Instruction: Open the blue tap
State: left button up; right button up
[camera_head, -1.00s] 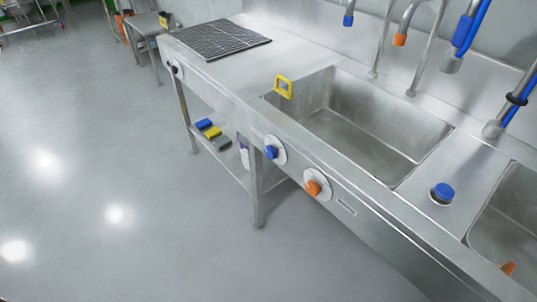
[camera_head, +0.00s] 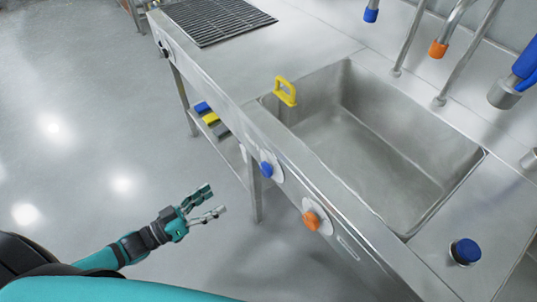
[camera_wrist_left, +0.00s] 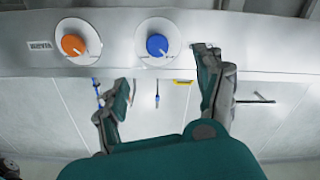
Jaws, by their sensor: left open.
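The blue tap (camera_head: 267,170) is a round blue knob on a pale dial on the sink counter's front panel, left of an orange knob (camera_head: 311,221). In the left wrist view the blue tap (camera_wrist_left: 157,45) is ahead of the fingers, with the orange knob (camera_wrist_left: 73,45) to its left. My left gripper (camera_head: 214,202) is open and empty, left of and below the blue tap and apart from it. In the left wrist view my left gripper (camera_wrist_left: 160,80) has its fingers spread below the blue tap. My right gripper is not in view.
The steel counter holds a sink basin (camera_head: 365,150) with a yellow piece (camera_head: 286,91) on its rim. A blue cap (camera_head: 465,251) sits at right. Open floor lies left.

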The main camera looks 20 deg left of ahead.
aim_at(263, 171)
pick_arm(q)
jog(key=x, duration=0.5)
jog(key=p+x, duration=0.1)
jog(key=x, duration=0.4)
jog(key=r+x, duration=0.1)
jog(key=x, duration=0.4)
jog(key=shift+w+d, duration=0.25)
jog(key=shift+d, duration=0.1)
jog(key=shift+w+d+f, duration=0.1)
jog(key=shift+w+d, duration=0.25)
jog(key=shift+w, duration=0.05)
jog(key=c, duration=1.2)
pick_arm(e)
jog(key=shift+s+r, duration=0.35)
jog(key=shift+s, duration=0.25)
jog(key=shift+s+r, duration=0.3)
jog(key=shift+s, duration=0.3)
